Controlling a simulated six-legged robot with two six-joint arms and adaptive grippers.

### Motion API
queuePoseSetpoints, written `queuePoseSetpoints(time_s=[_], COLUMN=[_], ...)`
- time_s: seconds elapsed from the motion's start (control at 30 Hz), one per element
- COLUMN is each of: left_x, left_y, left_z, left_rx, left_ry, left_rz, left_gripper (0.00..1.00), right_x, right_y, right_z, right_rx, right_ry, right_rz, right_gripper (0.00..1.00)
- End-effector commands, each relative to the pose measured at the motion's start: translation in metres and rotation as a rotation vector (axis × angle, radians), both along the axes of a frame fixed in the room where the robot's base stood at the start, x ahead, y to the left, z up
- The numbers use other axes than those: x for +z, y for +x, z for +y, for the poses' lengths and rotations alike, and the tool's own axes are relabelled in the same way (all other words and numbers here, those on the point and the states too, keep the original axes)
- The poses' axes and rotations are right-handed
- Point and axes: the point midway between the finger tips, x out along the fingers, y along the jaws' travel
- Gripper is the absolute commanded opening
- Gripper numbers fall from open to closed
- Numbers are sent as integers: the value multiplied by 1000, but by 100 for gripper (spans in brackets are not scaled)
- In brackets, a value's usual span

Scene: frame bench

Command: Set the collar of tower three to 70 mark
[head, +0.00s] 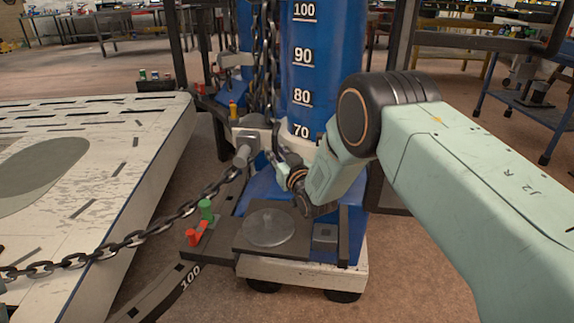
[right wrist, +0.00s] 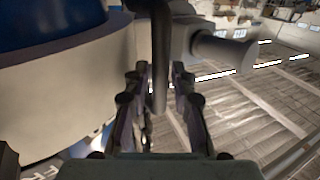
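The blue tower (head: 325,65) stands upright, with white marks 100, 90, 80 and 70 reading downward. A pale collar (head: 292,137) rings it, its top edge close to the 70 mark; my arm partly hides it. In the right wrist view the collar (right wrist: 75,62) fills the upper left. My right gripper (head: 276,165) is low at the collar's front. In the right wrist view its two fingers (right wrist: 161,85) stand apart, either side of a dark upright handle (right wrist: 160,55), with small gaps visible. My left gripper is not in view.
A grey cylindrical stub (head: 244,151) sticks out from the collar's left; a chain (head: 130,238) runs from near it to the lower left. The base holds a round clear disc (head: 269,227) and red and green pegs (head: 205,209). A pale slotted table (head: 120,150) stands left.

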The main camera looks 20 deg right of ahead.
Motion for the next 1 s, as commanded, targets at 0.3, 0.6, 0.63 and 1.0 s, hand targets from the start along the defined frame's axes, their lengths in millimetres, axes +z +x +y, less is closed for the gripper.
queuePoseSetpoints(time_s=[0.3, 0.6, 0.63, 1.0], left_x=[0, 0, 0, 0], left_y=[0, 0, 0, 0], left_z=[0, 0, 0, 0], left_rx=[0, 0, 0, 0], left_ry=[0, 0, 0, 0], left_rz=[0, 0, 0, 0], left_gripper=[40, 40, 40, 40], right_x=[0, 0, 0, 1], right_y=[-46, -90, -94, -108], right_z=[-5, -9, -10, -11], right_rx=[-1, -1, -1, -1], right_ry=[2, 2, 2, 0], right_rz=[2, 2, 2, 0], right_gripper=[25, 25, 25, 25])
